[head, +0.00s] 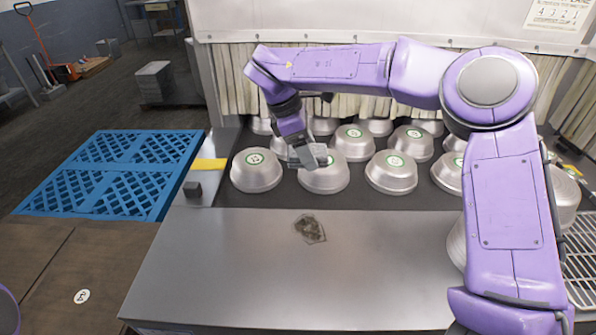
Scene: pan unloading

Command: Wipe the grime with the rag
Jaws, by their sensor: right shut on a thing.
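The grime (310,228) is a dark, blotchy patch on the bare metal table (240,270), near the middle of the view. My right gripper (303,148) hangs above the front pans, beyond the grime and apart from it. It is shut on a small grey thing, which looks like the rag (311,156); its outline is hard to tell from the fingers. My left gripper is out of view.
Several upturned metal pans (256,172) with green-and-white labels stand in rows on a dark surface behind the table. A small dark block (192,189) sits at left. A wire rack (580,255) is at right. The table front is clear.

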